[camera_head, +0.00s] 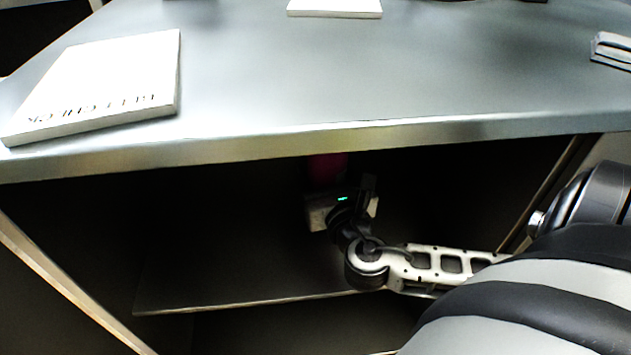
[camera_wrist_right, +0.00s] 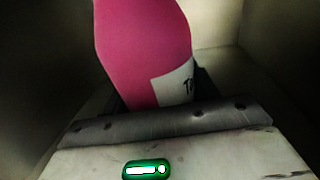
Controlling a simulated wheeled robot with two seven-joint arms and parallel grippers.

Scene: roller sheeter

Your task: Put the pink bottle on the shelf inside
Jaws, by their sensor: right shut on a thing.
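The pink bottle (camera_wrist_right: 140,50) with a white label fills the middle of the right wrist view, slightly tilted there. In the head view only a dark pink part of the bottle (camera_head: 327,168) shows below the table's front edge. My right gripper (camera_head: 340,200) reaches into the dark space under the tabletop and is shut on the bottle. The inner shelf (camera_head: 230,290) shows as a dark board with a light front edge, below the gripper. I cannot tell whether the bottle touches it. My left gripper is not in view.
The metal tabletop (camera_head: 380,80) overhangs the opening closely above my right gripper. A white box (camera_head: 110,80) lies on it at the left, another white item (camera_head: 335,8) at the back. Cabinet sides bound the opening left and right. The shelf's left part looks clear.

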